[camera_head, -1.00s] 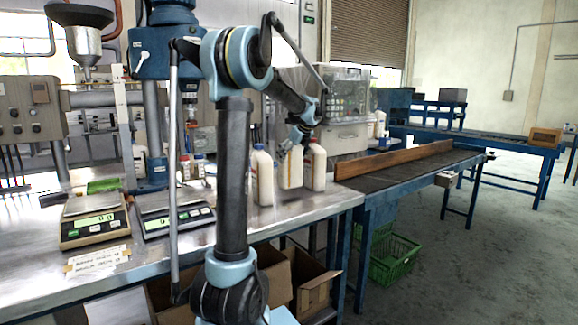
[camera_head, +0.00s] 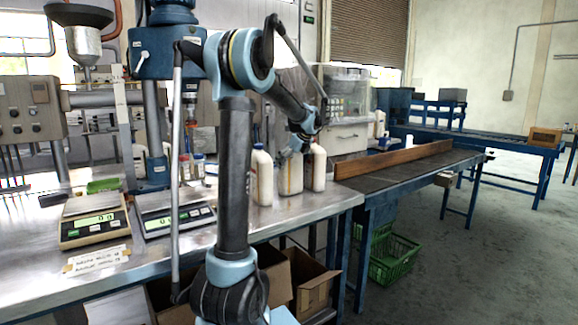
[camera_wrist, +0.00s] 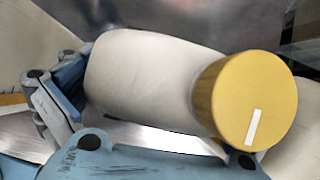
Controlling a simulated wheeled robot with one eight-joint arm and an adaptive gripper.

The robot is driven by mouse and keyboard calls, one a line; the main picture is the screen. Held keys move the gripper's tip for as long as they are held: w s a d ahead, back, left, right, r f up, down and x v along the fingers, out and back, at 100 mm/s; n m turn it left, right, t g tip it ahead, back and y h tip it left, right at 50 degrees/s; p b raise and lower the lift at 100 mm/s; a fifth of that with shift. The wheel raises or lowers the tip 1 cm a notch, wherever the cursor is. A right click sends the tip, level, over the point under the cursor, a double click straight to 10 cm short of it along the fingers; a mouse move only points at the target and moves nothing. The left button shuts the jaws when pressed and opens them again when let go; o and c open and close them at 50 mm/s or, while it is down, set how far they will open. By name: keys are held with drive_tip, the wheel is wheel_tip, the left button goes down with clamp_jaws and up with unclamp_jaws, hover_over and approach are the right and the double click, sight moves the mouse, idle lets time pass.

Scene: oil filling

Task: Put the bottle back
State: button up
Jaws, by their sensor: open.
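My gripper (camera_head: 289,151) is open just above and at the middle one of three white bottles on the metal bench. The middle bottle (camera_head: 291,178) stands upright, its top hidden by my gripper. One white bottle (camera_head: 262,178) stands to its left and another (camera_head: 318,170) to its right. In the wrist view a white bottle (camera_wrist: 145,75) with a yellow cap (camera_wrist: 258,100) fills the middle, close to the blue gripper parts at the left and bottom. Whether the fingers touch it I cannot tell.
The metal bench (camera_head: 185,240) also bears two scales, (camera_head: 95,225) and (camera_head: 175,215), at the left. Small bottles (camera_head: 192,167) stand behind. A conveyor (camera_head: 400,175) with a wooden side rail (camera_head: 395,159) adjoins at the right. A green crate (camera_head: 393,258) is on the floor.

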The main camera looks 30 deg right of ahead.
drive_tip(key=a+v, duration=0.1)
drive_tip(key=v, duration=1.1)
drive_tip(key=shift+d, duration=0.45)
drive_tip(key=shift+r, duration=0.15)
drive_tip(key=shift+s, duration=0.1)
